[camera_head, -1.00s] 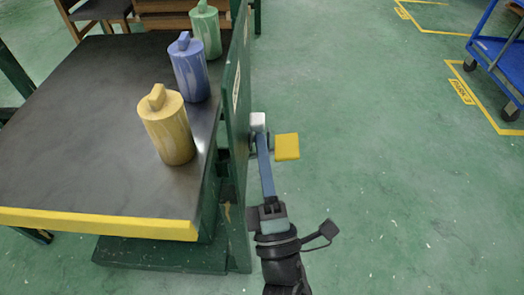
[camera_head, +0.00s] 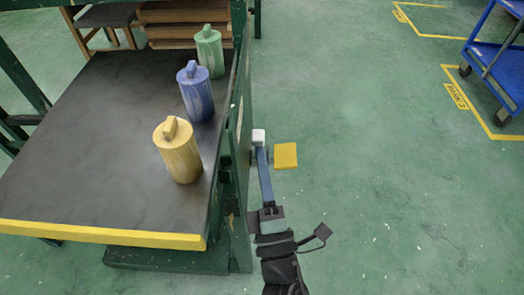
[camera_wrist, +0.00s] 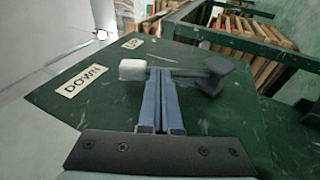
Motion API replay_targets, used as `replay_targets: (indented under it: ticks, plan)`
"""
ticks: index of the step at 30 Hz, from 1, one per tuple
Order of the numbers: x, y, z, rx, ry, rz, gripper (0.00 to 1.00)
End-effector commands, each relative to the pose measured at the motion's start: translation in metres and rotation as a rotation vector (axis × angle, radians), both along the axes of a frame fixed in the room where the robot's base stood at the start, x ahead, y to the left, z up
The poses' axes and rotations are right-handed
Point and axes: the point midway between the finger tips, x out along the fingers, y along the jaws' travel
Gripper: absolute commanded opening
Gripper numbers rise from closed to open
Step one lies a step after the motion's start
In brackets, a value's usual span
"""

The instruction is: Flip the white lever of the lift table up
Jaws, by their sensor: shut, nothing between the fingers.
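The lift table (camera_head: 70,130) has a dark top and a green side panel. Its lever has a white knob (camera_head: 258,136) on the panel's right side. In the wrist view, the white knob (camera_wrist: 133,69) is at the left of a dark grey bar, nearer the DOWN label (camera_wrist: 82,80) than the UP label (camera_wrist: 132,43). My gripper (camera_head: 262,150) is shut and empty, its blue fingers pointing at the lever. In the wrist view its fingertips (camera_wrist: 160,72) are right beside the knob and overlap the bar; whether they touch cannot be told.
Yellow (camera_head: 178,152), blue (camera_head: 195,92) and green (camera_head: 209,52) canisters stand on the table top. A yellow plate (camera_head: 286,155) sticks out right of the lever. A blue cart (camera_head: 500,60) stands far right. The floor between is clear.

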Motion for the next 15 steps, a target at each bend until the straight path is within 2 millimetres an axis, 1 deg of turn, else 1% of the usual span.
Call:
replay_targets:
  ticks: [1,15]
  plan:
    - [0.002,0.000,0.014,0.000,0.027,0.000,0.00]
    - [0.018,0.001,0.028,0.000,0.260,0.001,0.00]
